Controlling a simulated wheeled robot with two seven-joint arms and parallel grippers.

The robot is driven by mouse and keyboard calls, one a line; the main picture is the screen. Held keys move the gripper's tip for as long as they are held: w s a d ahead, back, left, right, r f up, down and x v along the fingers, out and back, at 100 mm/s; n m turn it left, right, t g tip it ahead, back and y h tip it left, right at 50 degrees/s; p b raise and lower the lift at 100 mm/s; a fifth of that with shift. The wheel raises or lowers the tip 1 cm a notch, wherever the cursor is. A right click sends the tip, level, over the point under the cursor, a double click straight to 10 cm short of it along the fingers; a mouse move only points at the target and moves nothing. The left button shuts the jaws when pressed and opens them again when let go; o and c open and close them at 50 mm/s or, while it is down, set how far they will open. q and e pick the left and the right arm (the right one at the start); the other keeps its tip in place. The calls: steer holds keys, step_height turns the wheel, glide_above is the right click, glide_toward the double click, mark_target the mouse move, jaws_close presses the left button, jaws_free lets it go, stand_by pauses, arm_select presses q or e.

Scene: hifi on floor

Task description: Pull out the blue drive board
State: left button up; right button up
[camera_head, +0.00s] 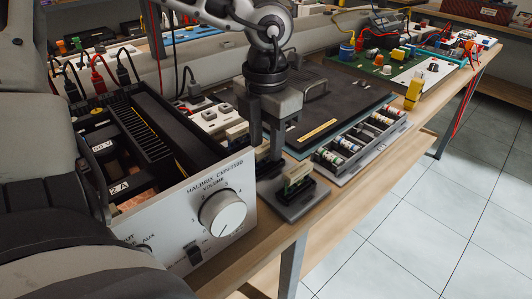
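The hi-fi unit (178,208) stands at the left with its top open, showing dark heat-sink fins (140,128) and labelled parts inside. I cannot pick out a blue drive board; the inside is partly hidden by my own grey body parts in the left foreground. My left gripper (267,150) points down just right of the hi-fi, its two dark fingers apart with nothing clearly between them. Below and right of its fingertips, a small grey holder (293,206) carries an upright green and cream board (298,179). My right gripper is not in view.
A grey tray (342,172) of small cylindrical parts lies along the bench edge, beside a dark mat (335,98). Black and red plugged cables (98,78) rise behind the hi-fi. A green board with components (385,62) lies farther back. Tiled floor is clear at the right.

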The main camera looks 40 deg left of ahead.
mark_target(266, 146)
arm_select(q)
jaws_close()
steer(key=shift+r, duration=0.1)
stand_by(0.4)
steer(key=shift+r, duration=0.35)
steer(key=shift+r+p, duration=0.95)
steer(key=shift+r, duration=0.35)
steer(key=shift+r+p, duration=0.7)
steer(key=shift+r, duration=0.55)
steer(key=shift+r+p, duration=0.45)
steer(key=shift+r, duration=0.4)
